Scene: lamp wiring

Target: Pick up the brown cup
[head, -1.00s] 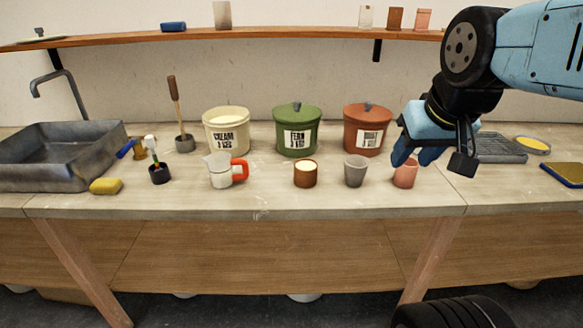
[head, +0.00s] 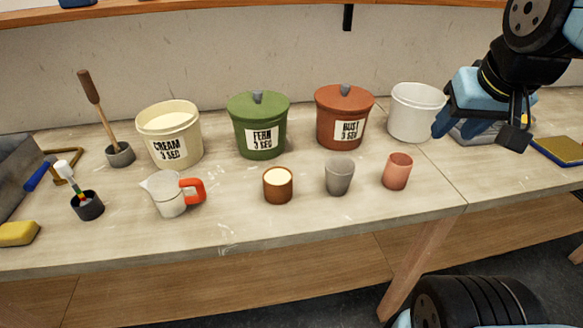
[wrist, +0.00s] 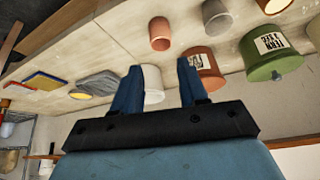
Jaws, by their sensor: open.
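The brown cup (head: 278,190) stands upright on the bench, in the middle of the front row, with a pale cream surface inside its rim. At the top of the wrist view a brown cup (wrist: 276,6) with a pale inside is cut off by the edge. My gripper (head: 481,133) is open and empty, well to the right of the brown cup and above bench level. In the wrist view its two blue fingers (wrist: 159,68) are apart, with nothing held between them.
A grey cup (head: 339,177) and a pink cup (head: 397,171) stand to the right of the brown cup. A white jug (head: 170,194) with a red handle stands left. Behind are the cream (head: 170,135), green (head: 258,127), rust (head: 343,117) and white (head: 416,112) buckets.

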